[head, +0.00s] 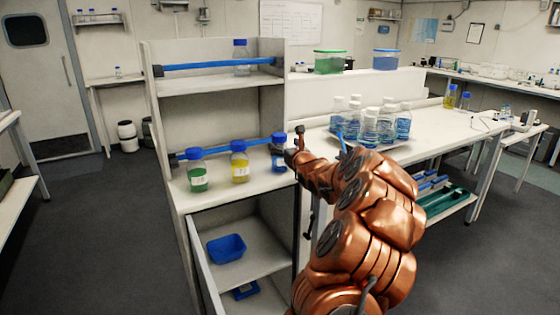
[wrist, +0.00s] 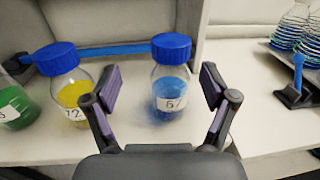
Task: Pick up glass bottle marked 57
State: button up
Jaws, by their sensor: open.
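A glass bottle with blue liquid and a blue cap (wrist: 172,88) stands upright on the shelf in the wrist view. Its white label reads like 57, though the first digit is unclear. In the head view my gripper (head: 293,154) is at the shelf's right edge, small and partly hidden.
A yellow bottle (wrist: 74,94) stands close left of my left finger, with a green bottle (wrist: 14,106) beyond it. A blue bar (head: 225,148) runs behind the bottles. Right of the shelf, a rack (head: 361,141) holds several bottles on the bench.

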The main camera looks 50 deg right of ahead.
aim_at(283, 141)
jog(key=shift+s+d+f, duration=0.2)
jog(key=shift+d+f, duration=0.05)
jog(key=shift+d, duration=0.3)
jog(key=shift+w+d, duration=0.1)
jog(key=shift+d, duration=0.1)
jog(key=shift+p+x, duration=0.5)
jog(key=shift+x, duration=0.6)
jog(key=shift+p+x, duration=0.7)
jog(key=shift+x, duration=0.35)
jog(key=shift+p+x, duration=0.35)
jog(key=shift+x, duration=0.45)
jog(key=shift+w+d, duration=0.35)
jog(key=shift+w, duration=0.25)
grip_shut()
